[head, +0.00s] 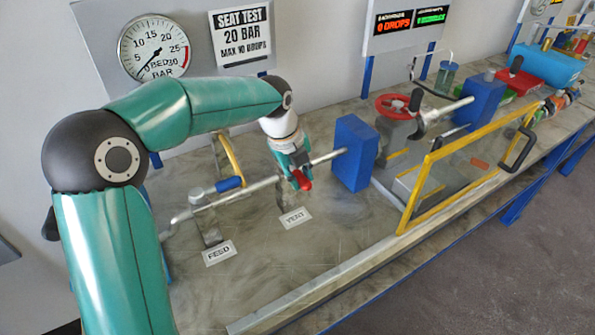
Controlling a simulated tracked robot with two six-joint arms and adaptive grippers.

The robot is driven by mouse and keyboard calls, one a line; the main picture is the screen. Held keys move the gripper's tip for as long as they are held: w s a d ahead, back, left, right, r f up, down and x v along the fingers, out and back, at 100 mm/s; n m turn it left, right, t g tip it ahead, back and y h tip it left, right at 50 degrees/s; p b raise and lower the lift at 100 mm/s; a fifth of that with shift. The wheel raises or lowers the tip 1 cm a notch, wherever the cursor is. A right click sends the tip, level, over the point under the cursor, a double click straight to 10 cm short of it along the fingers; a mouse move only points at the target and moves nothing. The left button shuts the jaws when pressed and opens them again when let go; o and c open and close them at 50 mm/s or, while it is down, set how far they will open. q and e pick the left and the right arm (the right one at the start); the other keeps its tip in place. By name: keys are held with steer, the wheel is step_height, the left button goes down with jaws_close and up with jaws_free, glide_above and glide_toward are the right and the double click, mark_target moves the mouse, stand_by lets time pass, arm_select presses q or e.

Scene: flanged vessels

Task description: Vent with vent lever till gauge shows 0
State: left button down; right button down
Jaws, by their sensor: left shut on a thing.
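The pressure gauge (154,48) hangs on the back board at upper left. Its needle points to the lower left, at or near the bottom end of the scale; the exact reading is too small to tell. The red vent lever (305,182) is on the pipe above the VENT label (295,217). My left gripper (298,168) reaches down from above and is shut on the vent lever, hiding part of it. The blue feed lever (229,184) lies along the pipe near the FEED label (219,252). My right gripper is not in view.
A blue block (354,153) stands right of the vent. Beyond it are a red handwheel (398,106) and a yellow-framed clear guard (465,160). A seat test sign (241,33) hangs behind. The bench front is clear up to its metal edge rail (330,277).

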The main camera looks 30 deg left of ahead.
arm_select(q)
steer(key=shift+a+r, duration=0.2)
steer(key=shift+a, duration=0.1)
steer(key=c, duration=0.9)
jaws_free()
steer(key=shift+f, duration=0.1)
steer(key=shift+c, duration=0.2)
steer(key=shift+s+d, duration=0.1)
steer(key=v, duration=1.2)
steer(key=shift+f, duration=0.1)
